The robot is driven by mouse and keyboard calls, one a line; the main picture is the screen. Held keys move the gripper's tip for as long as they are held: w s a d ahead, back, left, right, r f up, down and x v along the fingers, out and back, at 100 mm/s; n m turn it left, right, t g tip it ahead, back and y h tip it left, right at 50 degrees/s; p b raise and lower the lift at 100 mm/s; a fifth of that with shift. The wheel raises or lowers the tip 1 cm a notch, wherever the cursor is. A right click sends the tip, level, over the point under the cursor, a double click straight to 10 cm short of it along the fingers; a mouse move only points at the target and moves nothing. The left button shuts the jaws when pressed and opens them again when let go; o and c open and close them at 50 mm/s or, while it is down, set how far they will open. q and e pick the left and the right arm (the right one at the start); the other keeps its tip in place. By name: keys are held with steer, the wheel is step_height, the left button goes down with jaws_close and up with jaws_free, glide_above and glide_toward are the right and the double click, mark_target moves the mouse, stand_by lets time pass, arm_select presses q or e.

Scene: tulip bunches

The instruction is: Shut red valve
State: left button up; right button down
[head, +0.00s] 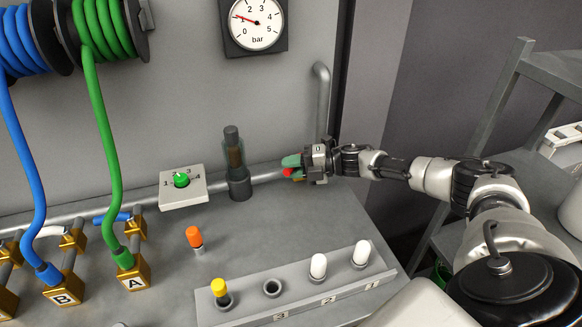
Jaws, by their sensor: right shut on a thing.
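The red valve (288,172) shows as a small red piece on the grey pipe, right of the dark filter. My right gripper (298,170) reaches in from the right and is shut on the red valve. The gripper hides most of the valve, so how far its handle is turned cannot be told. A greenish piece shows just above the red part, at the fingertips. My left gripper is not in view.
A pressure gauge (257,23) hangs above. The filter (236,164) stands close left of my right gripper. A green selector knob (181,180), orange-capped peg (195,238) and rack (299,288) with yellow and white pegs sit on the bench. Blue and green hoses (98,150) run down at left.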

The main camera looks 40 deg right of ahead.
steer(key=c, duration=1)
jaws_free()
steer(key=shift+s+d, duration=0.1)
steer(key=shift+b+v, duration=1.45)
steer(key=shift+v, duration=3.85)
